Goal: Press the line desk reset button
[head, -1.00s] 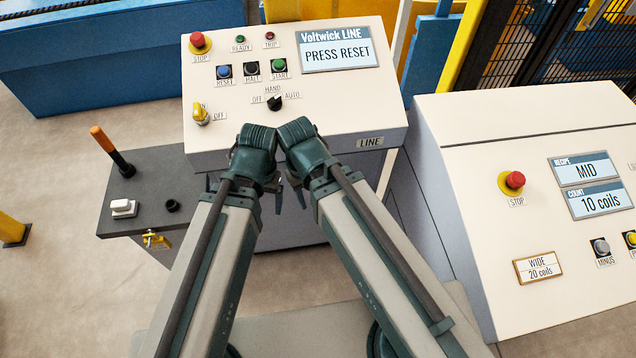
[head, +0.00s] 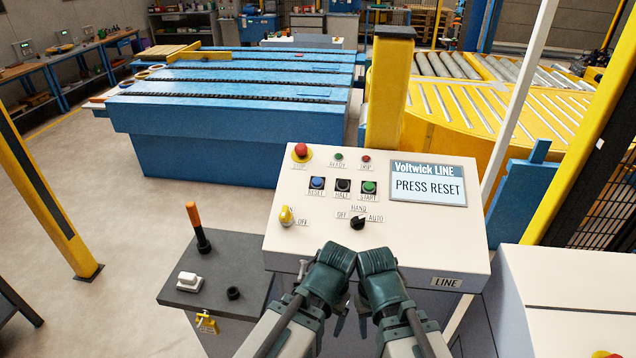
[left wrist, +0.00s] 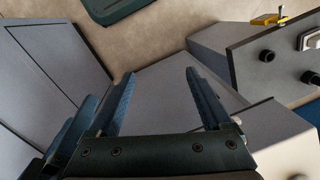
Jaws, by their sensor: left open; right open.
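The line desk (head: 282,239) stands in front of me with a sloped cream panel. Its blue reset button (head: 317,183) is at the upper left of the panel, beside a black HALT button (head: 343,185) and a green START button (head: 369,187). The display (head: 428,181) reads PRESS RESET. Both my arms reach to the desk's front edge, below the buttons. My left gripper (left wrist: 160,100) is open and empty in the left wrist view, over the desk's grey side. My right gripper (head: 364,322) is beside the left one, pointing down, mostly hidden behind its wrist.
A dark side stand (head: 228,270) with an orange-handled lever (head: 197,227) is at left. Another cream desk (head: 570,280) is at right. Blue conveyor (head: 230,125) stands behind.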

